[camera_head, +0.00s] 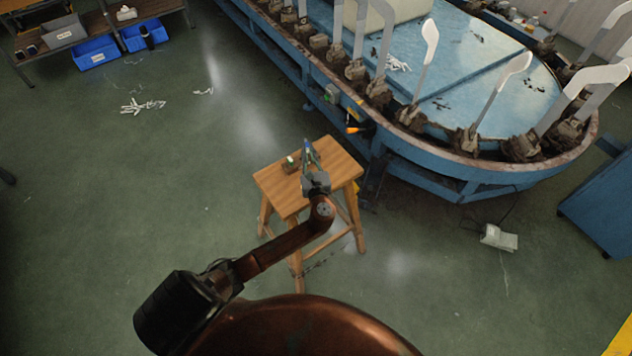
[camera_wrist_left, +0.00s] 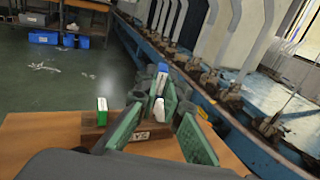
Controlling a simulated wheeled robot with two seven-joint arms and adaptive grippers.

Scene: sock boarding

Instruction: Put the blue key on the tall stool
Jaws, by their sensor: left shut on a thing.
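My left gripper (camera_head: 310,155) reaches over the stool top. In the left wrist view its green-padded fingers are shut on a small upright piece with a blue top and white lower part, which I take as the blue key (camera_wrist_left: 163,68). I cannot tell whether the key touches the stool top. A small wooden block (camera_head: 289,165) with a green-and-white piece (camera_wrist_left: 102,108) on it sits on the stool, left of the fingers. My right gripper is not in view.
The blue oval machine (camera_head: 480,188) with upright white sock boards stands right of and behind the stool. White scraps (camera_head: 143,106) lie on the floor. Open floor lies left of the stool.

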